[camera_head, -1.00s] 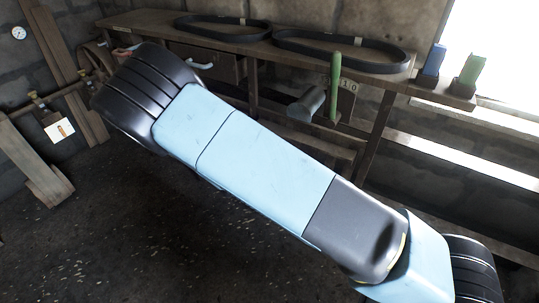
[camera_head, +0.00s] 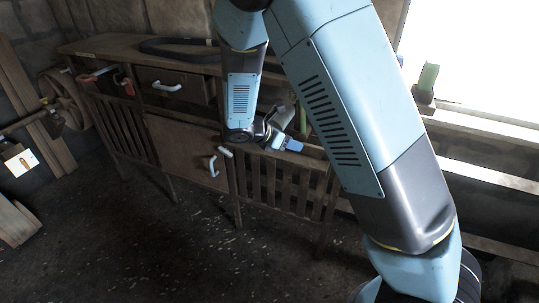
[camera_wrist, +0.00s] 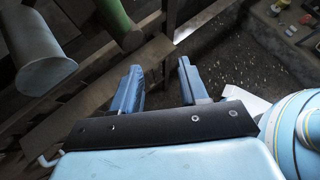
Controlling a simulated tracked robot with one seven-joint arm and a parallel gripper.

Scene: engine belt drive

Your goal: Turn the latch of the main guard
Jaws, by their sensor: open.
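A brown panel (camera_head: 185,152) with a white handle (camera_head: 213,165) closes the middle of the bench front in the head view. A small pale bar (camera_head: 226,151) sits by its upper right edge; it may be the latch of the main guard, but I cannot tell for certain. My gripper (camera_head: 291,145) is to the right of that bar, in front of the slatted right part of the bench, apart from it. In the wrist view my gripper (camera_wrist: 160,88) is open, with two blue fingers and nothing between them. No latch shows clearly in the wrist view.
A drawer (camera_head: 175,88) with a white handle is above the panel. A black belt (camera_head: 180,48) lies on the bench top. The floor in front is clear.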

